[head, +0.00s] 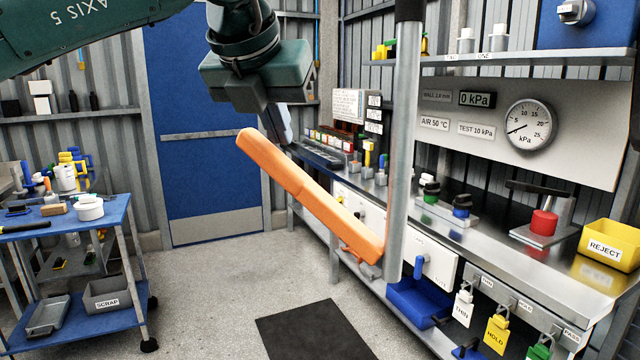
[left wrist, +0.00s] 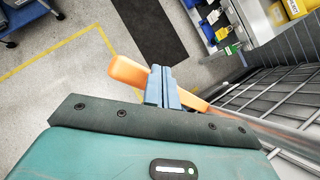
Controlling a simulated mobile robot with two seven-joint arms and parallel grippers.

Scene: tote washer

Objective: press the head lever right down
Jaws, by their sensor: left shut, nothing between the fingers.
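The head lever (head: 305,195) is a long orange bar. In the head view it slopes from its lower right end beside a grey vertical post (head: 402,150) up to its free end at upper left. My left gripper (head: 284,128) is shut and empty, close to the lever's upper part. Its fingertips are partly hidden by the lever, so I cannot tell whether they touch it. In the left wrist view the blue shut fingers (left wrist: 162,84) cross in front of the orange lever (left wrist: 128,72), which shows on both sides. My right gripper is not in view.
A steel bench (head: 480,225) with a gauge panel (head: 462,130) and a yellow reject bin (head: 608,244) stands at right. A blue trolley (head: 110,218) stands at left. A dark mat (head: 310,328) lies on the open floor below the lever.

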